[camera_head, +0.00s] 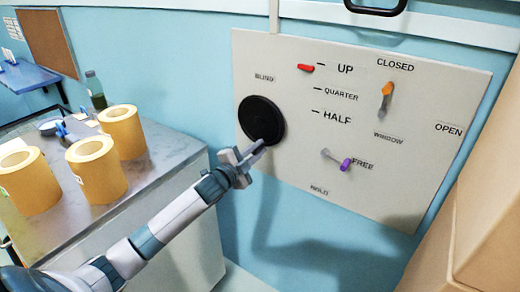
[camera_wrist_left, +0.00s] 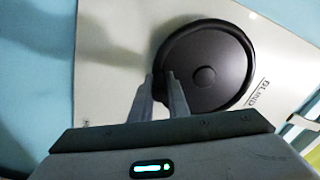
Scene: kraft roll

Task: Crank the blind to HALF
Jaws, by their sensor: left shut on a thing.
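The black round blind crank (camera_head: 261,119) is on a pale wall panel under the word BLIND. It also shows in the wrist view (camera_wrist_left: 222,60). My left gripper (camera_head: 258,148) is at the crank's lower edge. In the wrist view its fingers (camera_wrist_left: 163,82) are shut on a dark part at the rim, most likely the crank's handle, which they mostly hide. The red blind pointer (camera_head: 306,67) is at the UP mark, above the QUARTER and HALF (camera_head: 337,116) marks. My right gripper is not in view.
An orange-tipped window lever (camera_head: 387,91) is below CLOSED. A purple-tipped lever (camera_head: 346,164) is by FREE, right of the crank. Several kraft rolls (camera_head: 97,167) and a dark bottle (camera_head: 95,90) stand on a grey counter at left. Cardboard boxes (camera_head: 490,220) are at lower right.

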